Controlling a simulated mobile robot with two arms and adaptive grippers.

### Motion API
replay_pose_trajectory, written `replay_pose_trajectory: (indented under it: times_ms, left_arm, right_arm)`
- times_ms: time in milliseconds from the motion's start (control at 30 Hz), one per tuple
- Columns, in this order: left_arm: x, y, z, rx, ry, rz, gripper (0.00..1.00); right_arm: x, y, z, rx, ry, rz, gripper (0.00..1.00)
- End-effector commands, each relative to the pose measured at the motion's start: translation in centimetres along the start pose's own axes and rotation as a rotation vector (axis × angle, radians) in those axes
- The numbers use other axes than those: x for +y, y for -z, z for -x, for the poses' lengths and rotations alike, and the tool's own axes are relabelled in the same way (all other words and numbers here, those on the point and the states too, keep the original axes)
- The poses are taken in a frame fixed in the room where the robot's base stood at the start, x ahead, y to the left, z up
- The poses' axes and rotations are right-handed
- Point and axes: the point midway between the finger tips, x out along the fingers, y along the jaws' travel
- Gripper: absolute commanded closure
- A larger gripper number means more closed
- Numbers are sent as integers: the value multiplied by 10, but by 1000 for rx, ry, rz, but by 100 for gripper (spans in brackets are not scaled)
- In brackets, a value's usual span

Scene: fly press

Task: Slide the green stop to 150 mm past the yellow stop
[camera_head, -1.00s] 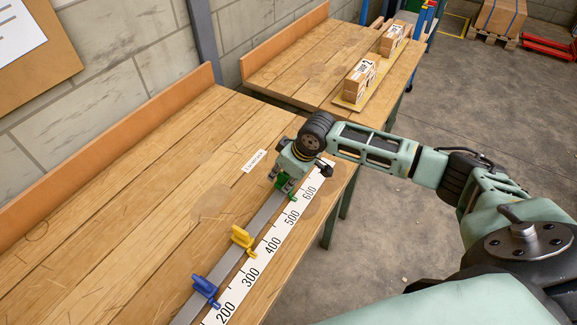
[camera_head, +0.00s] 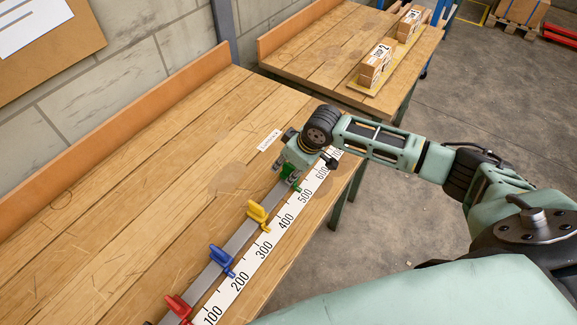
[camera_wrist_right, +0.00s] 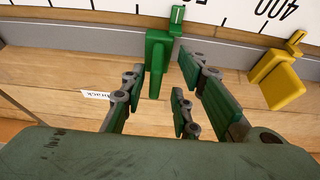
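The green stop (camera_head: 289,173) sits on the grey rail, its pointer between the 500 and 600 labels; it also shows in the right wrist view (camera_wrist_right: 157,62). The yellow stop (camera_head: 257,213) is on the rail near the 400 label and shows at right in the wrist view (camera_wrist_right: 279,80). My right gripper (camera_wrist_right: 163,70) is open around the green stop. Its left finger is close against the stop, perhaps touching; a small gap shows at the right finger. In the head view the right gripper (camera_head: 290,168) partly covers the stop. My left gripper is not in view.
A blue stop (camera_head: 222,260) and a red stop (camera_head: 179,308) sit lower on the same rail. The white scale (camera_head: 273,238) runs alongside, near the bench edge. A second table (camera_head: 310,62) behind carries boxes. The bench left of the rail is mostly clear.

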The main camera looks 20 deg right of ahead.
Motion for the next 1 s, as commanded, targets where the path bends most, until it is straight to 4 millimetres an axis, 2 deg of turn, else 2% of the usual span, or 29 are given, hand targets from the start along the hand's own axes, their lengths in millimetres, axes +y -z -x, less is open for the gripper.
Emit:
replay_pose_trajectory:
  times_ms: [167,500,633,800,1000]
  left_arm:
    - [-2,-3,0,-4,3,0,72]
    - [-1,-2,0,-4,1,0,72]
    - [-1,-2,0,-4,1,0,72]
    - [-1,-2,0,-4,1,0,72]
    - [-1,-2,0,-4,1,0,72]
  right_arm:
    - [1,0,14,0,0,-1,72]
    - [1,0,84,2,-2,2,72]
    - [1,0,105,2,-2,1,72]
    - [0,0,118,1,0,1,72]
    - [0,0,120,1,0,1,72]
